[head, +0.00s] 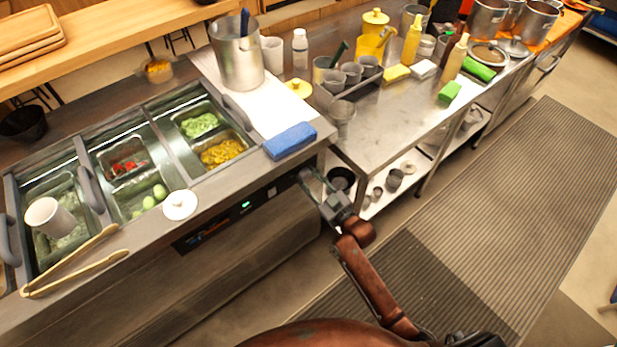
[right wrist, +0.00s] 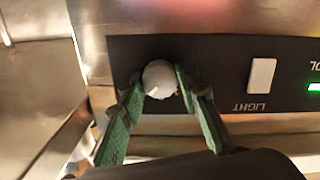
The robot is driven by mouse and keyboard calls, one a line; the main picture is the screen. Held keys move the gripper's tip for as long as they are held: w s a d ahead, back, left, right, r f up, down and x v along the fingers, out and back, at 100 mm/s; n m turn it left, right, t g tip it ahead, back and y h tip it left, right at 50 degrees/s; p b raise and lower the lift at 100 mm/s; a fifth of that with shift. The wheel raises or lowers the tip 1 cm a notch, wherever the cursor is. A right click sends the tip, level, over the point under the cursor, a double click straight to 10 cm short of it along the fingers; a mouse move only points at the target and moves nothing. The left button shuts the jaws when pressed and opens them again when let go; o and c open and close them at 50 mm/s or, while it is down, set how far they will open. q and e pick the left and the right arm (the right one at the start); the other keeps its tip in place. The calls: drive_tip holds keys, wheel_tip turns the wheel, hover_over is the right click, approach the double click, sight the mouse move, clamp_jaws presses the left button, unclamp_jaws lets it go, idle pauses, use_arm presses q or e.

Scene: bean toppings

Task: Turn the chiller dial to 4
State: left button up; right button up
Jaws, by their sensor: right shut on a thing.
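The chiller's black control panel (head: 228,221) is on the front of the steel topping counter. In the right wrist view the dial (right wrist: 159,79) is a round, pale knob at one end of the panel (right wrist: 215,60). My right gripper (head: 308,178) reaches the right end of the panel in the head view. In the right wrist view my right gripper (right wrist: 160,88) has a green-lined finger on each side of the dial and is shut on it. The dial's numbers cannot be read. The dial is hidden in the head view. My left gripper is not in view.
A white light switch (right wrist: 261,76) and a lit green display (right wrist: 314,87) sit beside the dial. Above the panel, a blue sponge (head: 290,141) lies at the counter corner and tongs (head: 75,265) lie at the front edge. A steel table (head: 385,130) stands to the right.

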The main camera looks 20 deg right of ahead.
drive_tip(key=shift+r, duration=0.15)
drive_tip(key=m+p, duration=0.1)
drive_tip(key=p, duration=0.1)
drive_tip(key=m+p, duration=0.2)
drive_tip(key=shift+r+m, duration=0.2)
drive_tip(key=shift+m, duration=0.1)
drive_tip(key=shift+m+p, duration=1.1)
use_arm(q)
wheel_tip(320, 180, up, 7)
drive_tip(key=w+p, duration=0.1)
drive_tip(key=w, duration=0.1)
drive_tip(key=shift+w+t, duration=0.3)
use_arm(e)
drive_tip(key=shift+f+m, duration=0.2)
drive_tip(key=shift+m, duration=0.7)
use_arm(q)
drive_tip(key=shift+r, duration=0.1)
use_arm(e)
drive_tip(key=o, duration=1.1)
drive_tip(key=shift+o, duration=0.3)
drive_tip(key=shift+f, duration=0.1)
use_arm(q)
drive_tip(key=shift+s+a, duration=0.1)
